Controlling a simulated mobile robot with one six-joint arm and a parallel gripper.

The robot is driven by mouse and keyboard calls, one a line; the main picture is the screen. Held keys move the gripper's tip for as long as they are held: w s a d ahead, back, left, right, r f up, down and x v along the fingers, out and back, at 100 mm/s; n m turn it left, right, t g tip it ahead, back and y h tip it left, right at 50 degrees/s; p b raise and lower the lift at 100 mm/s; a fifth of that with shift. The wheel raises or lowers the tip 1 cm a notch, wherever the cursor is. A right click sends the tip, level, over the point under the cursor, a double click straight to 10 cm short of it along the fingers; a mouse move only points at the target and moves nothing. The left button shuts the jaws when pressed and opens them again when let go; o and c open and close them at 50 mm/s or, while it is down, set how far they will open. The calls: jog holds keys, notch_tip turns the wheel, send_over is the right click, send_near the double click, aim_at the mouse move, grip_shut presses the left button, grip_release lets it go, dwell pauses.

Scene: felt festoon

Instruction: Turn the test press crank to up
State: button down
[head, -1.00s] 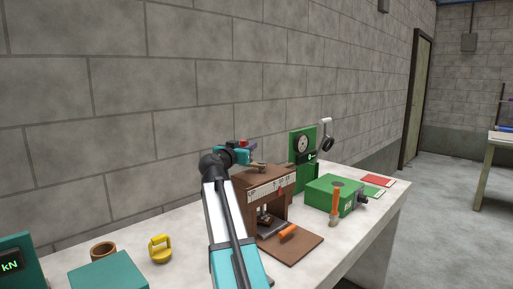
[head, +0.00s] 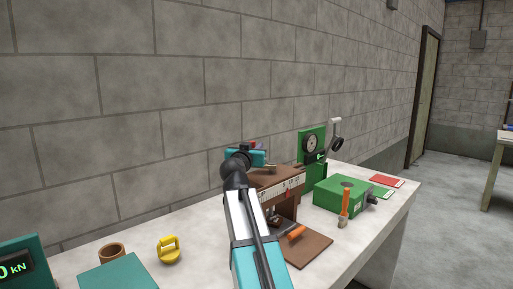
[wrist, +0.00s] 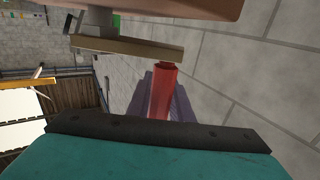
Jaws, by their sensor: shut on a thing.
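The test press (head: 290,203) is a brown, box-like machine with a white scale strip on its upper front, standing on the bench in the head view. Its crank (head: 268,167) is on top, partly hidden by my gripper (head: 254,147). In the wrist view the crank's tan arm (wrist: 125,48) runs across under a brown surface, with a red handle (wrist: 163,92) at its right end. My gripper (wrist: 165,100) is shut on this red handle; a purple-grey finger shows behind it. I cannot read the crank's exact setting.
A green gauge stand (head: 313,143) is behind the press and a green box (head: 332,194) to its right, with an orange-handled tool (head: 345,203) before it. A yellow object (head: 169,250) and brown ring (head: 111,251) lie left. The block wall is close behind.

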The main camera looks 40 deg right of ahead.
jog(key=c, duration=1.6)
grip_release()
jog(key=shift+s+d, duration=0.1)
jog(key=shift+s, duration=0.05)
jog(key=shift+a, duration=0.25)
jog(key=shift+b+v, duration=0.6)
jog(key=shift+v, duration=6.15)
